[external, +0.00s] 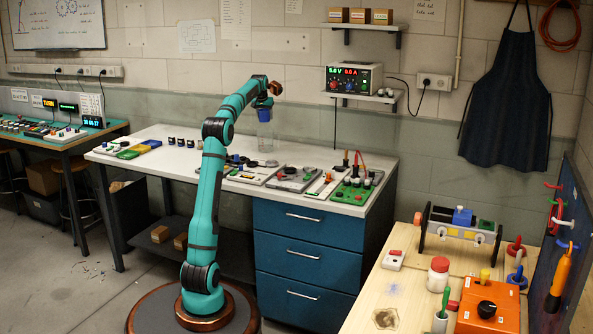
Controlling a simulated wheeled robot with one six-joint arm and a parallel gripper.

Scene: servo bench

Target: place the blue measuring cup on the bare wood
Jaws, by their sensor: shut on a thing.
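My gripper (265,93) is at the end of the raised teal arm, over the back of the white bench. It is shut on the blue measuring cup (264,102), which shows as a small blue shape under the wrist. The fingers are too small to make out. A clear container (265,125) shows directly below the cup; I cannot tell whether they touch. The bare wood (365,318) is the light wooden bench top at the lower right, well away from my gripper.
The white bench (185,155) carries several circuit boards and small parts.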

